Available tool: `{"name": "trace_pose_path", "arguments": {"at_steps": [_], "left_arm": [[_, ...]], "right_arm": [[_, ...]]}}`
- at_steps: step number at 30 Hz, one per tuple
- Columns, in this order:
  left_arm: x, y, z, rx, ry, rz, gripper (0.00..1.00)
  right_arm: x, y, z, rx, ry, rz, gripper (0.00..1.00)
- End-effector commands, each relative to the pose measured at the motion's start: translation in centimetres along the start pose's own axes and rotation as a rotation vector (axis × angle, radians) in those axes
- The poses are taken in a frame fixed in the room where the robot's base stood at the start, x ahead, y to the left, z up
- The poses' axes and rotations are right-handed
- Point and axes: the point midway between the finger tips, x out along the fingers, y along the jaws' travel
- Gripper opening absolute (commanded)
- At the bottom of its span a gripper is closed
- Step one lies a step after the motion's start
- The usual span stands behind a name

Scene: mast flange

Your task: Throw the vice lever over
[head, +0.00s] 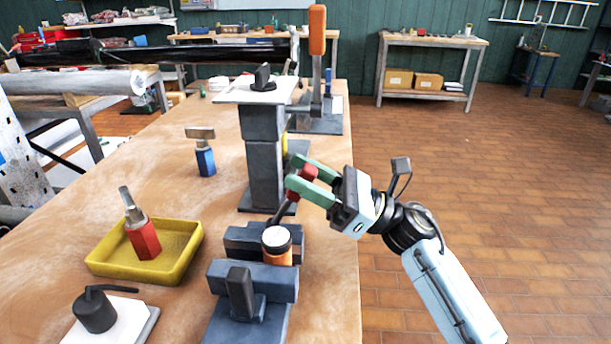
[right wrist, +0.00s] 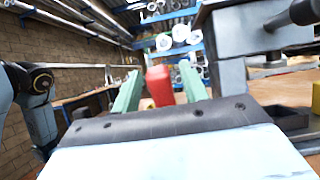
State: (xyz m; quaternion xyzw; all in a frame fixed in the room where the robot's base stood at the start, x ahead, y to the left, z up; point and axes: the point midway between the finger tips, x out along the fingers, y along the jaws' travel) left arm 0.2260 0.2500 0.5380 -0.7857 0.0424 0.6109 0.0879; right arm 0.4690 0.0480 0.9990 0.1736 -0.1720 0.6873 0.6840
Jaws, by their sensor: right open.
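The dark blue-grey vice (head: 253,281) stands on the bench with an orange piece with a white top (head: 278,244) between its jaws. Its lever (head: 284,210) is a dark rod slanting up and right to a red grip (head: 309,172). My right gripper (head: 297,172) has green fingers and is open, coming in from the right. The red grip lies between its fingers; part of it is hidden by the lower finger. In the right wrist view, the red grip (right wrist: 159,86) stands between the two open fingers (right wrist: 158,92). I cannot tell whether they touch. My left gripper is not in view.
A grey post (head: 264,160) with a white plate stands just behind the vice. An orange-handled upright lever (head: 317,32) is farther back. A yellow tray (head: 178,265) with a red-handled tool lies left. A blue-handled tool (head: 205,161) stands on the bench. Right of the bench is open floor.

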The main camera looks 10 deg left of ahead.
Motion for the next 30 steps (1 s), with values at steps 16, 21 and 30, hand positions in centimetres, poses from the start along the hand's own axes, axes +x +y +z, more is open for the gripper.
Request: {"name": "trace_pose_path", "arguments": {"at_steps": [16,21,30], "left_arm": [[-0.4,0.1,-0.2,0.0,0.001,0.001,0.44],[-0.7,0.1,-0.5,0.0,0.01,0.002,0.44],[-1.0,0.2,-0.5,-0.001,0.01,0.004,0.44]], "right_arm": [[-10.3,0.0,-0.2,0.001,0.003,-0.004,0.44],[-12.5,0.0,-0.2,0.003,0.003,-0.002,0.44],[-13.3,0.1,-0.1,0.001,0.002,0.0,0.44]]}}
